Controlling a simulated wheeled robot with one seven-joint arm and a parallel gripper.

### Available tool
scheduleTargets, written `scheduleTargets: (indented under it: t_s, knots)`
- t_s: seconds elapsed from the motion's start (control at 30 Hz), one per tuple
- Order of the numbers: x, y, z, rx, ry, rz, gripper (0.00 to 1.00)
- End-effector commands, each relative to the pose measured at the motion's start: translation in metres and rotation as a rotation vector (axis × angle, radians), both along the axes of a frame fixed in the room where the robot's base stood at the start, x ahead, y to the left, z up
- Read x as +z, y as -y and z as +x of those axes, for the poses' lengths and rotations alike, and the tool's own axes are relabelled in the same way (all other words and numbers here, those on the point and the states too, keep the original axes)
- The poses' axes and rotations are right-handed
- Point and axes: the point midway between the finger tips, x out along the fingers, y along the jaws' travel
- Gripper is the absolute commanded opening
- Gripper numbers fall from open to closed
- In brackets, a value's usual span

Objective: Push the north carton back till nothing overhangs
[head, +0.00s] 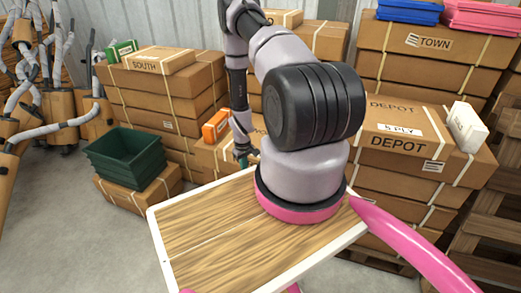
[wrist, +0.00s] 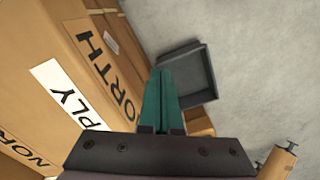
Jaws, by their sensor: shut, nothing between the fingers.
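The north carton (wrist: 105,80) fills the left of the wrist view. It is a brown box with NORTH in black letters and a white PLY label. My gripper (wrist: 164,75) is shut and empty, its two green fingers together just right of the carton's edge; I cannot tell whether they touch it. In the head view my gripper (head: 246,159) reaches down beside a carton (head: 208,154) in the middle stack, probably the same one, partly hidden by my arm. Any overhang is hidden there.
An orange box (head: 215,126) sits on the middle stack. A green crate (head: 127,157) rests on a low carton at left. The SOUTH stack (head: 158,62) stands behind it, and DEPOT cartons (head: 405,143) stand at right. Grey floor (head: 75,225) is open at the front left.

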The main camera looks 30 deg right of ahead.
Motion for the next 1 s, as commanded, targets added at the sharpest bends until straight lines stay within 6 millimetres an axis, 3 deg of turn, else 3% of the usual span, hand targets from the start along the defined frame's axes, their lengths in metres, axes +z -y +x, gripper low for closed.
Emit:
scheduleTargets:
  t_s: [0.27, 1.0]
  knots:
    - [0.0, 0.002, 0.001, -0.001, 0.0, 0.0, 0.0]
    - [0.0, 0.032, 0.022, 0.0, 0.0, 0.0, 0.0]
